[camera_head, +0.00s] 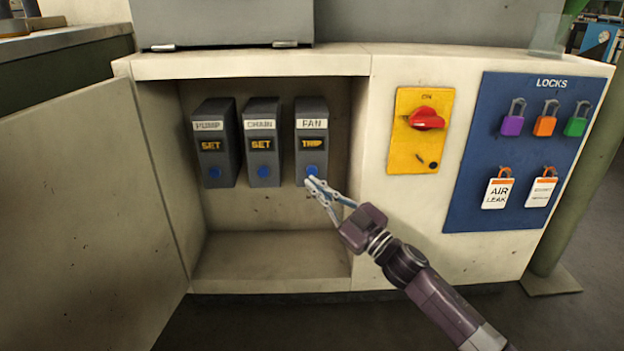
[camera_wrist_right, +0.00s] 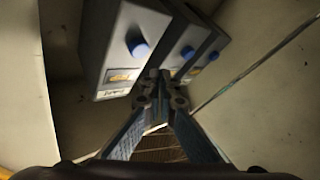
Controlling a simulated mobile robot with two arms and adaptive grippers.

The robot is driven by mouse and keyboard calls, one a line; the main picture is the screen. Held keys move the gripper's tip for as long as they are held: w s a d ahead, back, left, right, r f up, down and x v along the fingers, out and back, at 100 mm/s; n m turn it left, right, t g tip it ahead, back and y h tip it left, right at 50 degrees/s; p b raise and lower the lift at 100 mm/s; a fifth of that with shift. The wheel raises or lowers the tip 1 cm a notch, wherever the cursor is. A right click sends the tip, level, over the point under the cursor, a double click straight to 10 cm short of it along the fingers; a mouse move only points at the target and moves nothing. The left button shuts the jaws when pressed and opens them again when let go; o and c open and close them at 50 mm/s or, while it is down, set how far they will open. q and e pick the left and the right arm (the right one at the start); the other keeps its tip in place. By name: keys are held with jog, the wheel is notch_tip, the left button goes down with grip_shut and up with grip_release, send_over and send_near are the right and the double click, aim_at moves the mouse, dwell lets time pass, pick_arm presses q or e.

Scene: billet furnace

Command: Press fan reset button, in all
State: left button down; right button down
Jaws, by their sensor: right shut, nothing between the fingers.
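The fan unit (camera_head: 312,125) is a grey box in the open cabinet, with a yellow "TRIP" display and a blue reset button (camera_head: 312,170) low on its front. My right gripper (camera_head: 309,181) is shut and empty, its tips just below that button in the head view. Whether they touch it I cannot tell. In the right wrist view the fan unit (camera_wrist_right: 120,40) is nearest, and its blue button (camera_wrist_right: 140,50) shows slightly apart from the shut fingertips (camera_wrist_right: 153,76). My left gripper is in neither view.
The pump unit (camera_head: 214,130) and chain unit (camera_head: 262,130) stand left of the fan, both showing "SET". The cabinet door (camera_head: 85,200) is open to the left. A red switch (camera_head: 426,118) on a yellow plate and a blue lock board (camera_head: 480,215) are at right.

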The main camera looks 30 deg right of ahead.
aim_at(312, 171)
jog(key=shift+w+d+r, duration=0.1)
jog(key=shift+w+d, duration=0.5)
jog(key=shift+w, duration=0.3)
dwell(0.7)
jog(key=shift+w, duration=0.1)
jog(key=shift+w+d+p, duration=0.2)
jog(key=shift+w+p, duration=0.1)
jog(key=shift+w+d, duration=0.25)
jog(key=shift+w, duration=0.1)
dwell(0.8)
dwell(0.3)
jog(key=shift+s+a+p, duration=0.45)
jog(key=shift+s+p, duration=0.3)
jog(key=shift+p, duration=0.05)
